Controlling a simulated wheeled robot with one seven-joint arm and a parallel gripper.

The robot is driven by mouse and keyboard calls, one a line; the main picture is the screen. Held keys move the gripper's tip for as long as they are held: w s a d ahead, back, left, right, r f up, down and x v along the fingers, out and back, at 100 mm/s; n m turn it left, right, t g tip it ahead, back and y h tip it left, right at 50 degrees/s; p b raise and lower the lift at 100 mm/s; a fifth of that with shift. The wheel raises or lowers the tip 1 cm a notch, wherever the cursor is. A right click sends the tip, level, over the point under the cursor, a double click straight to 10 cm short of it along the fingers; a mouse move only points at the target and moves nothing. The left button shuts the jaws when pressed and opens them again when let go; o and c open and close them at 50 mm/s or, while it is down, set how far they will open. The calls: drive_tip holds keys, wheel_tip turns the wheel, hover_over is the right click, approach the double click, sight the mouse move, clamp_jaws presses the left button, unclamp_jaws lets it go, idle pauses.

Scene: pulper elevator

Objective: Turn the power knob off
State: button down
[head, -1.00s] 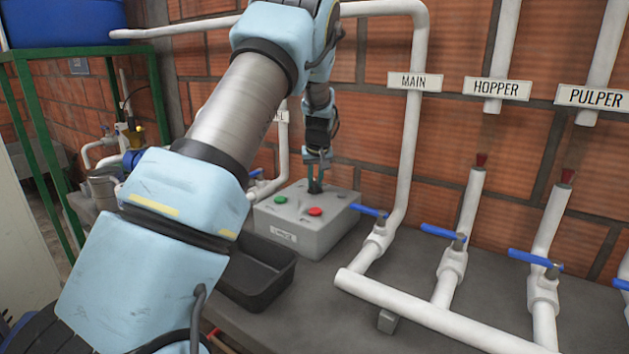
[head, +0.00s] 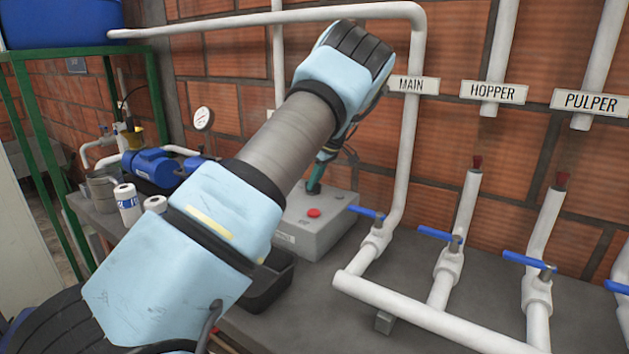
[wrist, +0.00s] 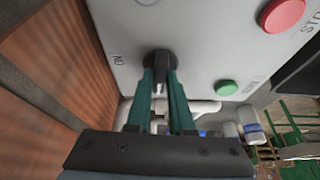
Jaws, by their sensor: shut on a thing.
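The power knob (wrist: 160,62) is a black knob on the top of a grey control box (head: 318,240). In the wrist view, my gripper (wrist: 160,80) has its two green fingers on either side of the knob, shut on it. Letters beside the knob read ON, seen upside down. In the head view, my gripper (head: 314,186) reaches down to the back of the box top, and my arm covers the box's left part.
The box also carries a red button (head: 313,213) and a green button (wrist: 226,88). A black tray (head: 268,285) sits in front of it. White pipes with blue valve handles (head: 440,234) stand to the right. A brick wall is close behind.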

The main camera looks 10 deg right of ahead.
drive_tip(key=shift+n, duration=0.3)
idle(0.4)
drive_tip(key=c, duration=0.8)
unclamp_jaws()
drive_tip(key=shift+d+r, duration=0.1)
drive_tip(key=b+v, duration=0.2)
drive_tip(key=v, duration=0.8)
drive_tip(key=shift+r+b, duration=0.3)
